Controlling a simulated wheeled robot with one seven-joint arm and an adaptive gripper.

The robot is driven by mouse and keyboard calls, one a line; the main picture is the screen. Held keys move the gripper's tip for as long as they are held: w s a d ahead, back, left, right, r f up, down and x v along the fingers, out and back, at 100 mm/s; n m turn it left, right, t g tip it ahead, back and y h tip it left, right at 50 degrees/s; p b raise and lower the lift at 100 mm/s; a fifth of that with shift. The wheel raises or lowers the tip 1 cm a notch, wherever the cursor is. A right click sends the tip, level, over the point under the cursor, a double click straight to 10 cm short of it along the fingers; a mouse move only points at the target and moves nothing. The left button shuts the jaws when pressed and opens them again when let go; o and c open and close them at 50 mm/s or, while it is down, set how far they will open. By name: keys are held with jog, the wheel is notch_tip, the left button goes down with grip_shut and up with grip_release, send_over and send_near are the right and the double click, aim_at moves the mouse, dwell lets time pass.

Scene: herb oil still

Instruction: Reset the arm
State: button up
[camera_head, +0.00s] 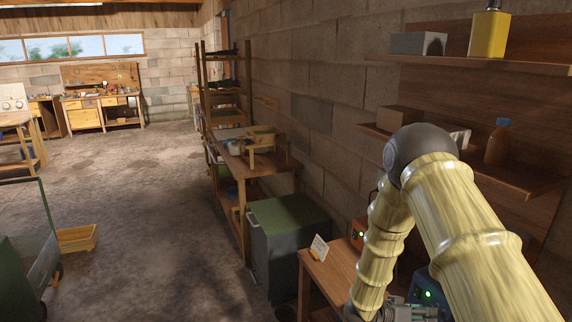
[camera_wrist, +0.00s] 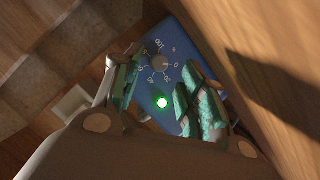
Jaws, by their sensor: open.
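My gripper (camera_wrist: 160,95) is open in the wrist view, with a teal-padded finger on each side. Nothing is held between the fingers. Beyond them is a blue box (camera_wrist: 172,62) with a round dial, printed numbers and a lit green lamp. In the head view my arm bends down at the right, and my gripper (camera_head: 408,312) is partly cut off at the bottom edge. The blue box (camera_head: 424,285) shows there beside the gripper, partly hidden by my arm. I cannot tell whether the fingers touch the box.
A small wooden table (camera_head: 318,277) holds a card (camera_head: 319,247) and a red box (camera_head: 358,236) with a green lamp. A green-lidded bin (camera_head: 288,222) stands left of the table. The floor further left is mostly clear.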

jog(key=shift+x, duration=1.4)
